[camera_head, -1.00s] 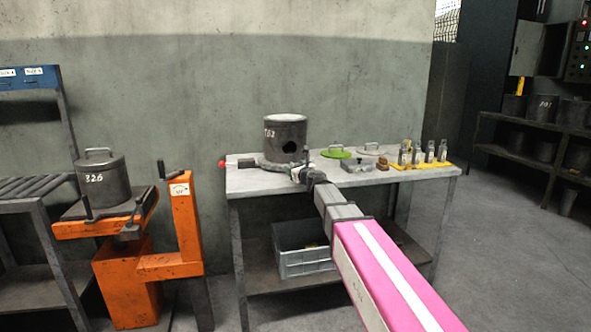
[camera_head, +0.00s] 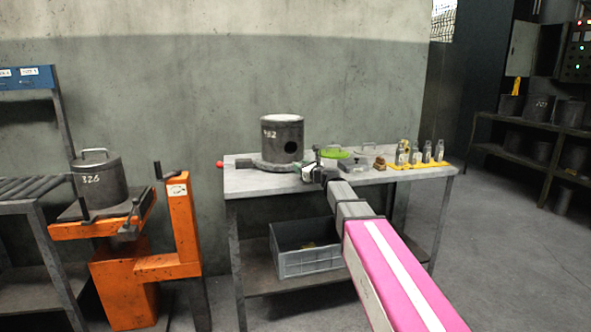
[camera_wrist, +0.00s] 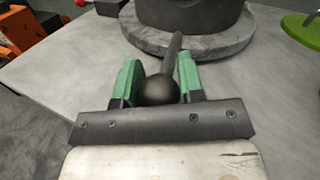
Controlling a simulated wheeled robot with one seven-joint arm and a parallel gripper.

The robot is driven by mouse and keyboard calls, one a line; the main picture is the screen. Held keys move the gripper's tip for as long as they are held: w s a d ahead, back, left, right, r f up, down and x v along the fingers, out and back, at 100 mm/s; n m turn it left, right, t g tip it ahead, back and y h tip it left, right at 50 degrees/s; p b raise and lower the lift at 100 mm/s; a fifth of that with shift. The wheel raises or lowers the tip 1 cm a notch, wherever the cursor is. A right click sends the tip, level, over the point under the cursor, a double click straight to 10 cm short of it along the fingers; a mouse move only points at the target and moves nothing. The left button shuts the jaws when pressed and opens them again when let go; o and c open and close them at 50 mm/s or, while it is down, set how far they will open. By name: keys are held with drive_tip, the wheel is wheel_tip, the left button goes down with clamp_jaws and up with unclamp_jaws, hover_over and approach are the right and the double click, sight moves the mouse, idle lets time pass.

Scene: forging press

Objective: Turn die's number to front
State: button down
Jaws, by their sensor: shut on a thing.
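The die is a dark grey cylinder (camera_head: 282,152) standing upright on a round turntable (camera_head: 262,166) on the workbench. In the wrist view the die's lower wall (camera_wrist: 190,12) and the turntable's disc (camera_wrist: 215,42) show at the top. A lever (camera_wrist: 173,48) runs from the disc to a black ball knob (camera_wrist: 159,90). My gripper (camera_wrist: 157,78) has its green-padded fingers shut around the lever at the knob.
Right of the die on the workbench (camera_head: 240,182) are a green lid (camera_head: 333,153), a grey block (camera_head: 353,166) and several small bottles on a yellow tray (camera_head: 432,165). A red knob (camera_head: 220,164) sticks out left. An orange stand (camera_head: 180,222) is further left.

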drive_tip(key=shift+n+g+y, duration=0.4)
drive_tip(key=w+d, duration=0.3)
drive_tip(key=d, duration=0.1)
drive_tip(key=w+d, duration=0.4)
drive_tip(key=shift+w+d, duration=0.2)
drive_tip(key=shift+d, duration=0.15)
drive_tip(key=shift+w+d, duration=0.5)
drive_tip(key=shift+w, duration=0.25)
drive_tip(key=c, duration=0.8)
unclamp_jaws()
drive_tip(key=shift+o, duration=0.2)
drive_tip(key=shift+s+d, duration=0.3)
drive_tip(key=shift+s, duration=0.15)
drive_tip(key=v, duration=0.9)
drive_tip(key=shift+s+d, duration=0.2)
drive_tip(key=shift+d, duration=0.1)
drive_tip(key=shift+c, duration=0.2)
